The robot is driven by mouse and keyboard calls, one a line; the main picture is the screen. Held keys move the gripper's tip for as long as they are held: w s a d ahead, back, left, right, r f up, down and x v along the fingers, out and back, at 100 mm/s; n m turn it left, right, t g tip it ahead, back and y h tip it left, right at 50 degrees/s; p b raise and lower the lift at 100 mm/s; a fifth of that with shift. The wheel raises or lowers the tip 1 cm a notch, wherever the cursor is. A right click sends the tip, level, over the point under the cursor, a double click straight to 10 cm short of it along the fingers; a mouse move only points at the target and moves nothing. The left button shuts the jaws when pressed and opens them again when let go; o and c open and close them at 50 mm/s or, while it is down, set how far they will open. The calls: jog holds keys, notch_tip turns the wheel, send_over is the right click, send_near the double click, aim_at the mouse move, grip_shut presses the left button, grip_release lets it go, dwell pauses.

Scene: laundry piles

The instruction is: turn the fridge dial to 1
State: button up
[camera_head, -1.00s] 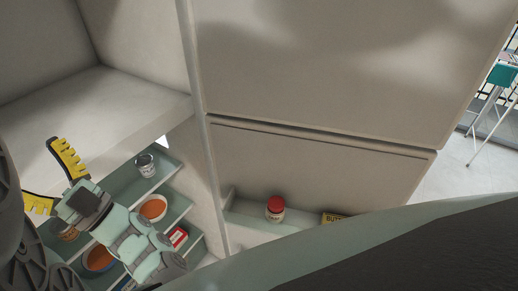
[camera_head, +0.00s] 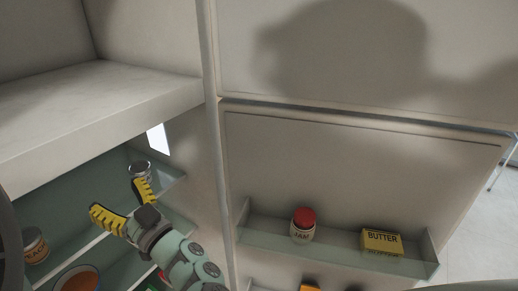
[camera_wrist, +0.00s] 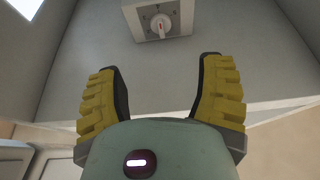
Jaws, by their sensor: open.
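The fridge dial (camera_wrist: 160,25) is a round white knob with a red mark, on a pale box at the top middle of the wrist view. Numbers around it are too small to read. My gripper (camera_wrist: 158,62) has two yellow ribbed fingers spread wide and empty, below the dial in the picture and apart from it. In the head view my gripper (camera_head: 121,200) is inside the fridge, near the upper shelf and in front of a metal can (camera_head: 139,169). The dial does not show in the head view.
The open fridge door (camera_head: 350,170) holds a red-lidded jam jar (camera_head: 303,226) and a yellow butter box (camera_head: 382,242) on its rack. Below my gripper stand an orange-filled bowl (camera_head: 78,280) and a jar (camera_head: 35,246). A lit panel (camera_wrist: 25,7) is at top left.

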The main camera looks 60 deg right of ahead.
jog(key=p+x, duration=0.3)
jog(key=x, duration=1.1)
jog(key=shift+w+a+r+p, duration=0.1)
jog(key=shift+p, duration=0.25)
jog(key=shift+o, duration=0.4)
grip_shut()
